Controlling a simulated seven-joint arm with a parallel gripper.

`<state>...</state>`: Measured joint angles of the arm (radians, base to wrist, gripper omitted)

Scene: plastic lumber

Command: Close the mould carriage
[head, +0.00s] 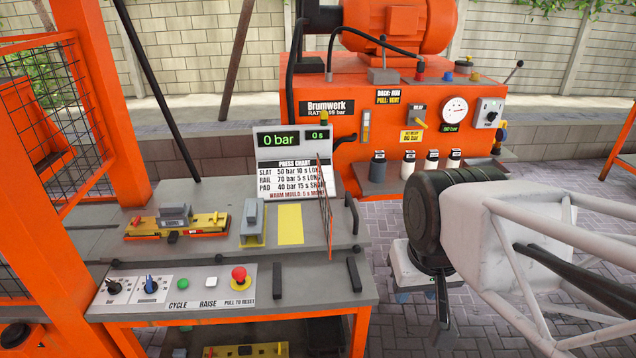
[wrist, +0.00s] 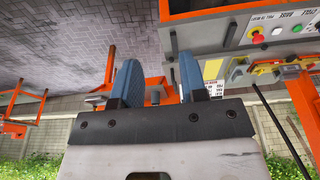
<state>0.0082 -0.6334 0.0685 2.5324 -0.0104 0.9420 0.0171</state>
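The press bench carries a grey plate (head: 110,242); I cannot tell for certain which part is the mould carriage. On the plate, a grey block sits on a red and yellow base (head: 205,226) at the left. A second grey block with a yellow foot (head: 253,222) stands beside a yellow pad (head: 290,224). A dark handle (head: 351,214) stands at the plate's right edge. My gripper (wrist: 158,80) shows two blue fingers apart with nothing between them in the wrist view. It is away from the bench, to its right; my arm is at the right of the head view.
The control panel (head: 170,292) has knobs, a green button and a red button (head: 239,275). A thin orange guard (head: 325,210) stands upright on the bench. A display (head: 293,140) reads 0 bar. An orange cage post (head: 112,100) is at left, an orange hydraulic unit (head: 330,85) behind.

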